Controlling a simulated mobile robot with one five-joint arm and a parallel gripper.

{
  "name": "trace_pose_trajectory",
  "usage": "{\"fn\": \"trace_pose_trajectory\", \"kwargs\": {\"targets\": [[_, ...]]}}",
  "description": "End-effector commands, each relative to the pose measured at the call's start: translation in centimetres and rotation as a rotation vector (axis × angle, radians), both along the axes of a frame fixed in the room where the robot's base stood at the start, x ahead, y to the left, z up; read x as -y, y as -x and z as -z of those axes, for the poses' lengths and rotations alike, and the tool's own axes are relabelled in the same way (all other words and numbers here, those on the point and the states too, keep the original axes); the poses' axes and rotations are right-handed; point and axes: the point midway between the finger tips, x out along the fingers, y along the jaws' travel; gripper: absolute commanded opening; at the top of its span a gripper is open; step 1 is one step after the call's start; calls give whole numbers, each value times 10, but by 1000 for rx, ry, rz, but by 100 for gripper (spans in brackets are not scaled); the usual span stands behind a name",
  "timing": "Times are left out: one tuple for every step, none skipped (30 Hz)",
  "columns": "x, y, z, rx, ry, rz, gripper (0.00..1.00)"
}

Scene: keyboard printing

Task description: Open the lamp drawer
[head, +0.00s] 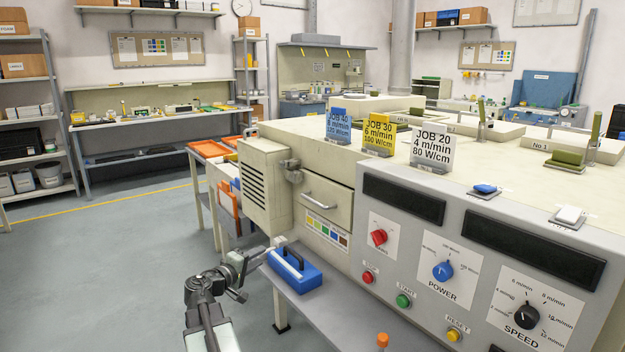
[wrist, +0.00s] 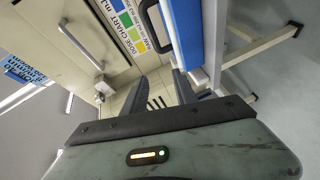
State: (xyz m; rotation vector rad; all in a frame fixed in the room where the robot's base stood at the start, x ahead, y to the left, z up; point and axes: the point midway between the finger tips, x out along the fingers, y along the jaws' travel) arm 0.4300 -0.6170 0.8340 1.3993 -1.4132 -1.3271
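The lamp drawer (head: 326,209) is most likely the cream front with a silver bar handle (head: 320,200) on the machine's side; it looks closed. The handle also shows in the wrist view (wrist: 67,91), left of my gripper. My gripper (wrist: 160,84) is open and empty in the wrist view, with two dark fingers apart. In the head view my gripper (head: 262,256) is below and left of the drawer, by the blue box, clear of the handle. Its fingertips are hard to make out there.
A blue box with a black handle (head: 294,272) sits on a grey shelf (head: 345,317) below the drawer. A colour dose chart (head: 327,231) is under the drawer handle. A vented cabinet door (head: 262,190) and latch are left of it. The floor at left is clear.

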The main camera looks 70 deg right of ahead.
Motion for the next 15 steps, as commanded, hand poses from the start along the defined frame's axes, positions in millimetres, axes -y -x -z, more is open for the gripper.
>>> {"fn": "trace_pose_trajectory", "kwargs": {"targets": [[34, 33, -49, -67, 82, 23, 34], [48, 48, -67, -110, 127, 29, 34], [64, 65, -87, -163, 175, 33, 34], [73, 76, -98, -199, 203, 37, 34], [81, 85, -108, -231, 226, 38, 34], [88, 95, -117, -267, 249, 38, 34], [92, 100, -122, -287, 262, 40, 34], [95, 104, -125, -302, 270, 40, 34], [97, 107, -127, -316, 279, 39, 34], [98, 108, -128, -322, 283, 38, 34], [99, 108, -128, -326, 284, 38, 34], [99, 108, -127, -327, 285, 38, 34], [99, 108, -127, -327, 285, 38, 34], [100, 108, -127, -326, 284, 38, 34], [102, 108, -127, -326, 284, 38, 34]]}}
